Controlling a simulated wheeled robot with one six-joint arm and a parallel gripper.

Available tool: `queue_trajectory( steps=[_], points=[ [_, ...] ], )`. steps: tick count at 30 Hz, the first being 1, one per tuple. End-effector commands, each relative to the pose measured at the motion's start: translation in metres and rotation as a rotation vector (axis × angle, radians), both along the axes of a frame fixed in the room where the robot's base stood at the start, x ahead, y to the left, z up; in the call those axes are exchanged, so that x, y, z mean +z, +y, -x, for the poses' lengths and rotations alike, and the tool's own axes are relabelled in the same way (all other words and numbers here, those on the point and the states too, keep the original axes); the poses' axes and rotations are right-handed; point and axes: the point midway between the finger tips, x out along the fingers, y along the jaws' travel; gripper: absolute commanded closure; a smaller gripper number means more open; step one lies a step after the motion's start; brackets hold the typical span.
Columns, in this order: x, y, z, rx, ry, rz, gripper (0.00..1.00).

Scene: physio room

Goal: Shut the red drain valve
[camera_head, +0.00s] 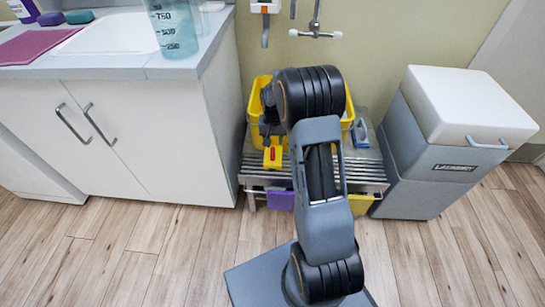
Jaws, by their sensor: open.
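The drain valve (273,156) shows as a small red part on a yellow spout. It juts from the front of a yellow bucket (256,100), low and left of my arm. My gripper (269,133) is a dark shape over the bucket's left part, just above and behind the valve in the picture. It is open, with nothing seen held in it. Its fingertips are small and dark, and I cannot tell whether they touch the valve. My arm hides the bucket's middle.
The bucket stands on a slatted metal rack (369,172). A white cabinet with a sink (110,35) is at left, and a grey bin labelled laundry (435,150) at right. A wall tap (315,33) is above. Wooden floor in front is clear.

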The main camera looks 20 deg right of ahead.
Motion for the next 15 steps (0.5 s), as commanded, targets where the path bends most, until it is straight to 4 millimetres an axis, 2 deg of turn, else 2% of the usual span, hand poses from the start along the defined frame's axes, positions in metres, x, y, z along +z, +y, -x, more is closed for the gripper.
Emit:
queue_trajectory(
  steps=[1,6,15],
  points=[
    [-0.015,0.000,0.001,0.001,0.004,-0.001,0.53],
    [-0.046,0.000,0.001,0.001,0.003,0.000,0.53],
    [-0.079,0.000,0.000,0.000,0.002,-0.001,0.53]
  ],
)
